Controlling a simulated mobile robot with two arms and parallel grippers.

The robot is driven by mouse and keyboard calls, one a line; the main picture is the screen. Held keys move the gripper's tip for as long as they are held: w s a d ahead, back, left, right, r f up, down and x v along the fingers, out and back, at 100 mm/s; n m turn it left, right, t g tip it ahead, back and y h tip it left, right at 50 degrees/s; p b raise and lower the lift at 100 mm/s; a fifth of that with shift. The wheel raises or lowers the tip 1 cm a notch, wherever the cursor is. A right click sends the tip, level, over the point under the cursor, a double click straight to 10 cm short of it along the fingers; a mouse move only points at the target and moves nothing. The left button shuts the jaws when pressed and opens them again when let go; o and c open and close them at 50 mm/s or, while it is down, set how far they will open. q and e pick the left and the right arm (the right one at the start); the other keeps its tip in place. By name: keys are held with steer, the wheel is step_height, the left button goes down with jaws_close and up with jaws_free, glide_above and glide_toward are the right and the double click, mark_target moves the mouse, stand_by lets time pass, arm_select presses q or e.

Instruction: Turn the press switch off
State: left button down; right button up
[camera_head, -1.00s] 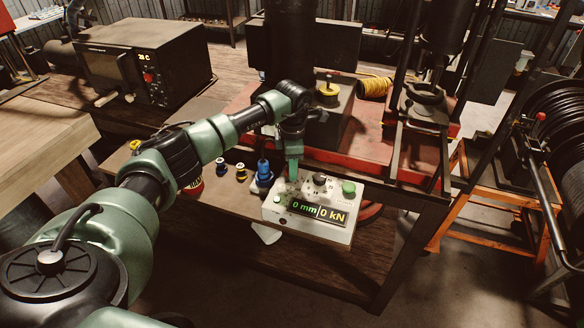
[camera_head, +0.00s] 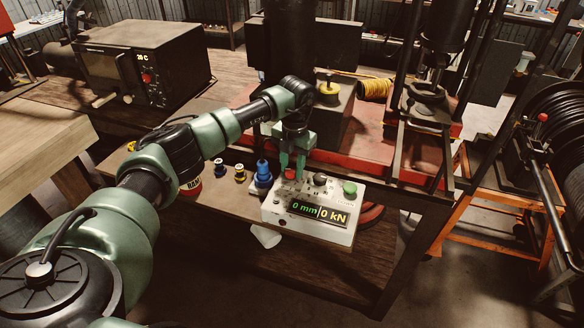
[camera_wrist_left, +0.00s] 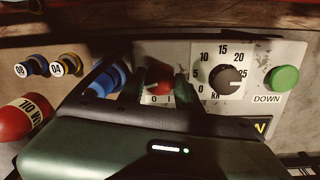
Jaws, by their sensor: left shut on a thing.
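The press control box (camera_head: 340,233) is pale, and its display (camera_head: 318,212) reads 0 mm and 0 kN. The press switch is a small red knob (camera_wrist_left: 158,88) with 0 and I marked below it in the left wrist view. My left gripper (camera_head: 292,174) points down at the box's top left. In the wrist view its fingers (camera_wrist_left: 158,84) stand on either side of the red knob and are shut on it, partly hiding it. My right gripper is in neither view.
Right of the switch are a black dial (camera_wrist_left: 228,82) with a kN scale and a green DOWN button (camera_wrist_left: 284,78). Left of the box stand a blue fitting (camera_head: 262,174), yellow-and-black fittings (camera_head: 240,173) and a red can (camera_head: 191,187). The red press base (camera_head: 375,165) lies behind.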

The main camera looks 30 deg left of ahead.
mark_target(293, 169)
arm_select(q)
steer(key=n, duration=0.5)
steer(key=shift+w+a+r+n, duration=0.1)
steer(key=shift+r+n, duration=0.1)
steer(key=shift+n, duration=0.1)
stand_by(0.5)
steer(key=c, duration=1)
jaws_free()
steer(key=shift+o, duration=0.2)
steer(key=shift+f, duration=0.1)
steer(key=r+b, duration=0.1)
steer(key=r, duration=0.2)
steer(key=r+b, duration=0.1)
steer(key=r, duration=0.3)
steer(key=shift+w+d, duration=0.1)
steer(key=shift+d, duration=0.1)
steer(key=shift+r, duration=0.4)
steer(key=shift+f, duration=0.1)
